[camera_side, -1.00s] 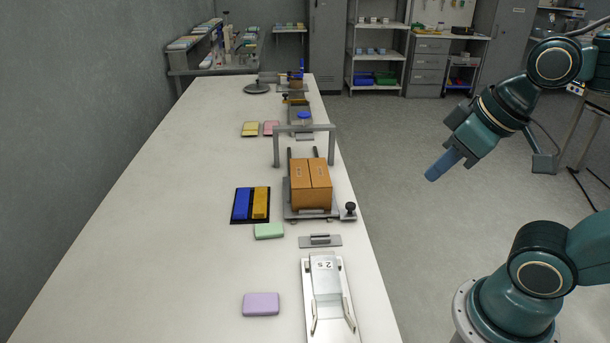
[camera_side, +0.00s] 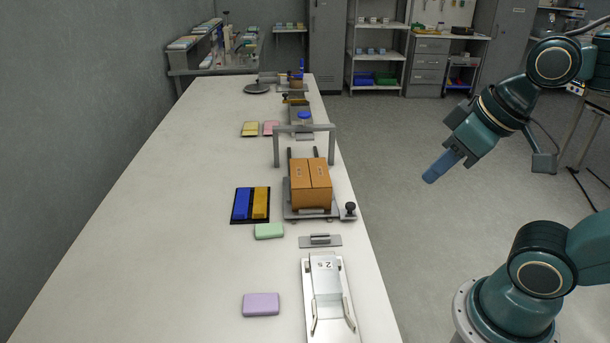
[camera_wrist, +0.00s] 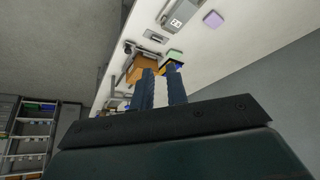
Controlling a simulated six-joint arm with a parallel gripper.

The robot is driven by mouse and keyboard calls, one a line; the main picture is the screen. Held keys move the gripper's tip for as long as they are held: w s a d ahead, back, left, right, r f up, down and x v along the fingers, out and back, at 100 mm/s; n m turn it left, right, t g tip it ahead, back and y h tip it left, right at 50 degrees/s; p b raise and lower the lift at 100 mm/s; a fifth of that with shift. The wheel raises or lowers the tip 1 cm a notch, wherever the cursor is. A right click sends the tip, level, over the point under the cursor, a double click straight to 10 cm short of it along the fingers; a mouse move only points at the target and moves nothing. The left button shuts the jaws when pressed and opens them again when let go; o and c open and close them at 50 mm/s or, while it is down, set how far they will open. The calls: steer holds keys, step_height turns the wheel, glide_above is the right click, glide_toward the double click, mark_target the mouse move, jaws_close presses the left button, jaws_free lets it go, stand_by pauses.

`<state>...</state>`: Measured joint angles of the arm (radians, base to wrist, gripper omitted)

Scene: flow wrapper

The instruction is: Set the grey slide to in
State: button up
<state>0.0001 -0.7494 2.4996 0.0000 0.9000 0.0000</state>
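A small grey plate with a raised bar handle (camera_side: 320,240) lies near the table's right edge, between the carton station and the white tray; I take it as the grey slide but cannot tell its setting. A grey base (camera_side: 297,213) with a black knob (camera_side: 350,207) at its right corner carries a brown carton (camera_side: 310,184). My gripper (camera_side: 430,177) hangs in the air right of the table, well apart from these things. In the wrist view its two blue fingers (camera_wrist: 163,73) stand apart with pale table showing between them. It holds nothing visible.
A white tray (camera_side: 331,325) marked 2s is at the front. A grey arch (camera_side: 304,129) stands behind the carton. Left are blue and yellow blocks in a black tray (camera_side: 234,220), a green block (camera_side: 269,231) and a purple block (camera_side: 261,304). The table's left side is clear.

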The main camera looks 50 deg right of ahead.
steer(key=o, duration=0.6)
steer(key=shift+w+d+r, duration=0.1)
steer(key=shift+w, duration=0.2)
steer(key=m+g, duration=0.2)
steer(key=g, duration=0.4)
glide_above(351, 204)
step_height(351, 204, down, 14)
steer(key=shift+r, duration=0.1)
steer(key=shift+f, duration=0.2)
step_height(351, 204, down, 14)
steer(key=shift+r, duration=0.25)
jaws_close()
